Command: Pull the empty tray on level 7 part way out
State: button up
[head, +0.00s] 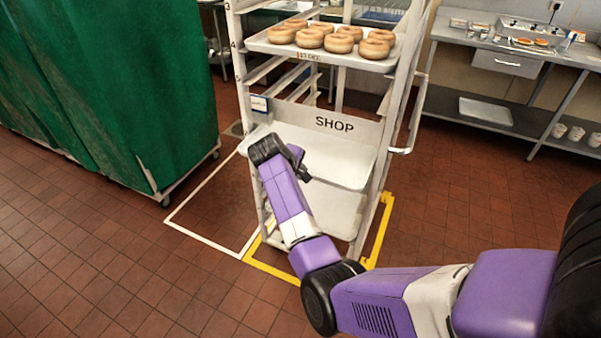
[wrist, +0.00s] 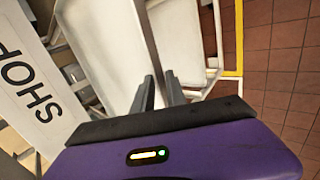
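Two white empty trays sit in the rack (head: 234,55) below the SHOP panel (head: 335,124). The upper one (head: 345,165) is just under the panel and the other (head: 335,212) is lower. I cannot read which level is 7. My gripper (head: 303,170) is at the front edge of the upper tray, left of its middle, and my arm hides part of that edge. In the wrist view the two dark fingers (wrist: 161,88) stand apart by a narrow gap, by the upper tray's rim (wrist: 149,45). Contact with the rim is unclear.
A tray of glazed doughnuts (head: 320,50) sits higher in the rack. A green covered rack (head: 110,90) stands left. A metal counter (head: 510,50) with a lower shelf is at right. Yellow tape (head: 378,235) marks the floor around the rack; the tiled floor in front is clear.

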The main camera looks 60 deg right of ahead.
jog(key=o, duration=0.4)
jog(key=shift+c, duration=0.2)
jog(key=v, duration=0.7)
jog(key=shift+a+r, duration=0.2)
jog(key=shift+r, duration=0.1)
